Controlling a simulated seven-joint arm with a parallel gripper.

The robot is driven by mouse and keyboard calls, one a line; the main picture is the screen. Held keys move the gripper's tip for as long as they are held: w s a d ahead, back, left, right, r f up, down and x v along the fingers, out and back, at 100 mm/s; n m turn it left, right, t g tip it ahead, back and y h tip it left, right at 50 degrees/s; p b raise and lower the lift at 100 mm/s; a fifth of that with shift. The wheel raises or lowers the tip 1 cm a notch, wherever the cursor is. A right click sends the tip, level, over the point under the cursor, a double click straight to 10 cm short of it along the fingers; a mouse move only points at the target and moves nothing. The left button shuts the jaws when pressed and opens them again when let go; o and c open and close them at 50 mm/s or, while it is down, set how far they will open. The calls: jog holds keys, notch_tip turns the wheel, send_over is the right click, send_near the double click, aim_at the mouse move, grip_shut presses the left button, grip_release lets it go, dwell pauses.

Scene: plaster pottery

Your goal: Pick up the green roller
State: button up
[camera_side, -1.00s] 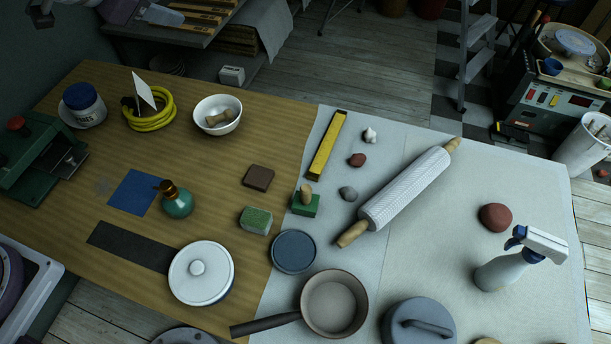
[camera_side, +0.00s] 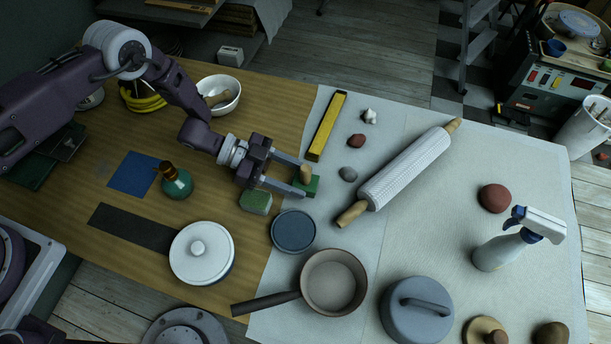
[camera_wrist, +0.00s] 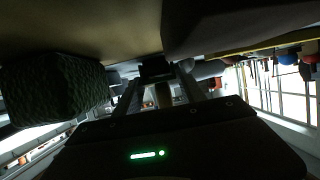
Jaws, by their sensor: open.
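The green roller (camera_side: 312,187) shows in the side view as a small green block with an upright wooden handle, at the edge of the white cloth. My gripper (camera_side: 301,180) is open and low, reaching in from the left. Its two fingers lie on either side of the wooden handle; I cannot tell whether either touches it. In the wrist view my gripper (camera_wrist: 160,92) shows both fingers apart with the tan handle (camera_wrist: 163,96) between them. The green base is partly hidden by the fingers in the side view.
A green sponge-like block (camera_side: 256,202) lies just below my gripper, and it looms at left in the wrist view (camera_wrist: 52,90). A blue-grey disc (camera_side: 293,230), a pan (camera_side: 334,283) and a white rolling pin (camera_side: 405,168) are near. The cloth's right side has free room.

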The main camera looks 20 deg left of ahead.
jog(key=shift+d+f, duration=0.15)
jog(key=shift+d, duration=0.2)
grip_shut()
